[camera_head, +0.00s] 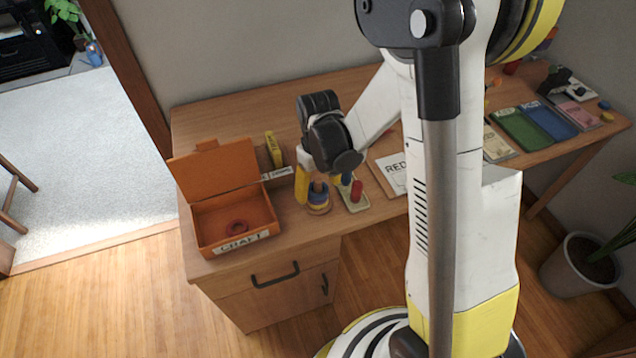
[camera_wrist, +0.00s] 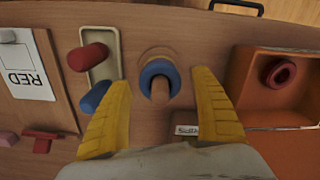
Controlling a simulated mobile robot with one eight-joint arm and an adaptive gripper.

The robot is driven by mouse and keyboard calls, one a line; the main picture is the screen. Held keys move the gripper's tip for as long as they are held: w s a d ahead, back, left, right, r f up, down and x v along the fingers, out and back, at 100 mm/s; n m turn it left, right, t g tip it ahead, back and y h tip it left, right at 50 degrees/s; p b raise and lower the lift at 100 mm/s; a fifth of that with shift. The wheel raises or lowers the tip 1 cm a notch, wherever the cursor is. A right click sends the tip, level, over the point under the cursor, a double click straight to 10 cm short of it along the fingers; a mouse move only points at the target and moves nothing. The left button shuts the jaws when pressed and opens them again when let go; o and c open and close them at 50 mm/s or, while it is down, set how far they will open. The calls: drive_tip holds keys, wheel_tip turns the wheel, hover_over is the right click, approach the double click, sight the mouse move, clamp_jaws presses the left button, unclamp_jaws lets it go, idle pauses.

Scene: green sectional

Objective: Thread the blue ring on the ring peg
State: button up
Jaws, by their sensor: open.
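The blue ring (camera_wrist: 146,72) sits around the wooden ring peg (camera_wrist: 160,88), whose tip shows through its hole in the wrist view. In the head view the blue ring (camera_head: 318,197) is low on the peg, just above the round wooden base (camera_head: 318,210). My gripper (camera_wrist: 162,84) is open, with one yellow finger on each side of the ring and visible gaps between. In the head view my gripper (camera_head: 319,180) hangs over the peg, pointing down. Whether the ring rests fully on the base is hard to tell.
An open orange box (camera_head: 194,232) with a red ring (camera_head: 237,227) inside stands left of the peg. A pegboard (camera_head: 352,202) with red and blue cylinders stands close on the right. A card marked RED (camera_head: 392,170) lies beyond it.

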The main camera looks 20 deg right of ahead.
wheel_tip(320, 180, up, 12)
idle(0.4)
idle(0.3)
drive_tip(key=shift+s+r, duration=0.1)
drive_tip(key=s+r+m+t, duration=0.3)
drive_tip(key=s+r+t, duration=0.4)
drive_tip(key=s, duration=0.5)
drive_tip(key=shift+s+r, duration=0.3)
drive_tip(key=shift+r, duration=0.75)
idle(3.0)
